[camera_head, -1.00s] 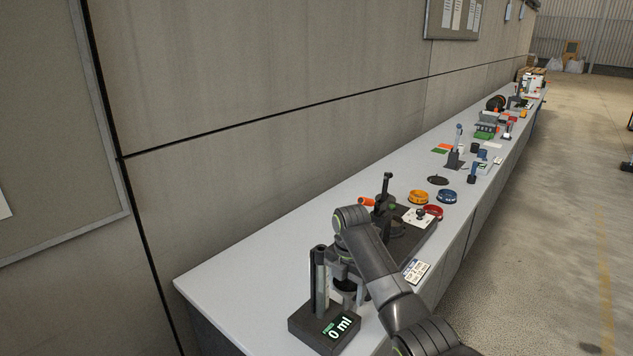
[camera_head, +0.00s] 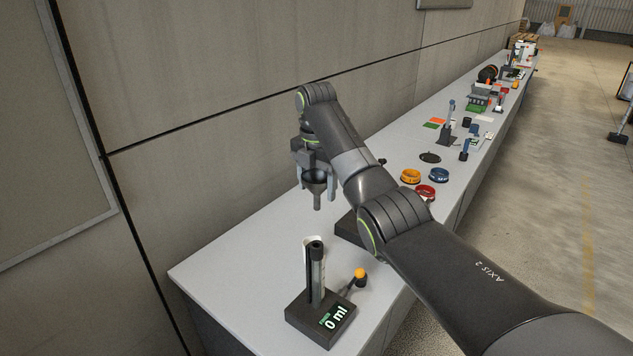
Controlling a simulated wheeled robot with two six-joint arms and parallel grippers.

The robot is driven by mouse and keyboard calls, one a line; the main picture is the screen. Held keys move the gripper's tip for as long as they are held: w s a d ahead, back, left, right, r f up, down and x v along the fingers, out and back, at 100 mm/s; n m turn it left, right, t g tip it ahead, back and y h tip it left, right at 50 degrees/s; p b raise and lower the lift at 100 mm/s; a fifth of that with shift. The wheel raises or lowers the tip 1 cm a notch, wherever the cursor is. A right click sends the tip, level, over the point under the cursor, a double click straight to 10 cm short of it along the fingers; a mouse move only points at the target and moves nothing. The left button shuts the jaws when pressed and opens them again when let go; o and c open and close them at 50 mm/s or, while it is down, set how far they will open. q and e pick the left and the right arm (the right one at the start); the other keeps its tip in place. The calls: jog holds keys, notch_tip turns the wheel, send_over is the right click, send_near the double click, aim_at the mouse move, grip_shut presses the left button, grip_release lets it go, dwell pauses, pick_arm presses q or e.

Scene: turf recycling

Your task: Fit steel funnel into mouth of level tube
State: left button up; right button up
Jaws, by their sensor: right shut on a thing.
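The steel funnel (camera_head: 315,178), a grey cone with a spout, is in my right gripper (camera_head: 317,190), which is shut on it. The spout points down and the funnel is raised, clear of the bench. The level tube (camera_head: 316,275) stands upright at the near end of the bench, on a dark base (camera_head: 303,319) whose display reads 0 ml. In the picture the funnel's spout is above the tube's top, and apart from it. The mouth of the tube is too small to see into. My left gripper is not in view.
A lever with an orange knob (camera_head: 360,273) is just right of the tube. Orange (camera_head: 411,176), red (camera_head: 425,193) and blue (camera_head: 439,174) rings lie farther along the bench. The bench (camera_head: 240,265) is bare left of the tube. My right arm hides part of the bench.

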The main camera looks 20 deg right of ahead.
aim_at(317, 209)
jog(key=shift+w+f, duration=0.15)
jog(key=shift+f, duration=1.25)
jog(key=shift+f+b, duration=0.6)
jog(key=shift+f, duration=2.95)
jog(key=shift+f+p, duration=0.15)
jog(key=shift+p, duration=0.35)
jog(key=shift+f+b, duration=0.9)
jog(key=shift+f, duration=1.6)
jog(key=o, duration=1.1)
jog(key=shift+r, duration=0.1)
